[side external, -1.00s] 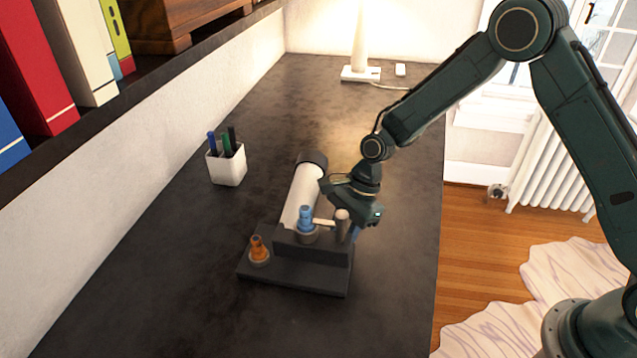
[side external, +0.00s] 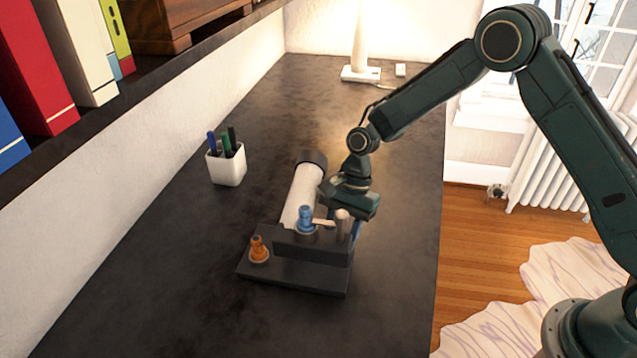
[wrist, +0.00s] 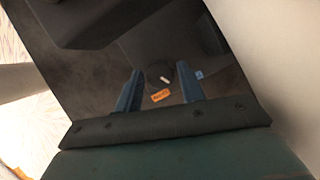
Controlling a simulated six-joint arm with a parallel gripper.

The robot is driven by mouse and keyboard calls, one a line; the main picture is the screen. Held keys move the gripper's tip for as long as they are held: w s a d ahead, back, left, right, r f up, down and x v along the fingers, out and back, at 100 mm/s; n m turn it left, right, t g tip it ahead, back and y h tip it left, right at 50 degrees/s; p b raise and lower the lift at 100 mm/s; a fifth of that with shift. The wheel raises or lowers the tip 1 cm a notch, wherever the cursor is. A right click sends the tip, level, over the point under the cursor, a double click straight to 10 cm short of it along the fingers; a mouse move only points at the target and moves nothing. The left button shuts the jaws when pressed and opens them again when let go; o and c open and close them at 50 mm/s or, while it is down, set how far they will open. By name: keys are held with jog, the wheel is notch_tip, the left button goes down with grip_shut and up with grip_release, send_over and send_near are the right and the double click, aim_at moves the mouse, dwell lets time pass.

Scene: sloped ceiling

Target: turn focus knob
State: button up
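A dark round knob (wrist: 160,75) with a white pointer mark shows in the wrist view, with an orange label (wrist: 160,95) below it and a small blue label (wrist: 199,74) to its right. The lettering is too small to read. My gripper (wrist: 160,69) is open, its two blue fingers on either side of the knob in the picture; I cannot tell whether they reach down around it. In the side view, my gripper (side external: 357,231) points down at the right end of the dark stand (side external: 292,276) carrying a white tube (side external: 303,193). The knob is hidden there.
An orange peg (side external: 259,250), a blue peg (side external: 306,219) and a beige-topped post (side external: 343,222) stand on the device near my gripper. A white pen cup (side external: 226,165) stands left. A lamp (side external: 360,50) stands at the back.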

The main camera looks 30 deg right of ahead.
jog(key=shift+o, duration=0.9)
jog(key=v, duration=1.4)
jog(key=m, duration=0.1)
jog(key=s+m, duration=0.1)
jog(key=m+t, duration=0.1)
jog(key=shift+s+d+f+m, duration=0.2)
jog(key=shift+s+d+m, duration=0.1)
jog(key=shift+d, duration=0.05)
jog(key=shift+y, duration=0.3)
jog(key=x, duration=1.3)
jog(key=shift+f, duration=0.4)
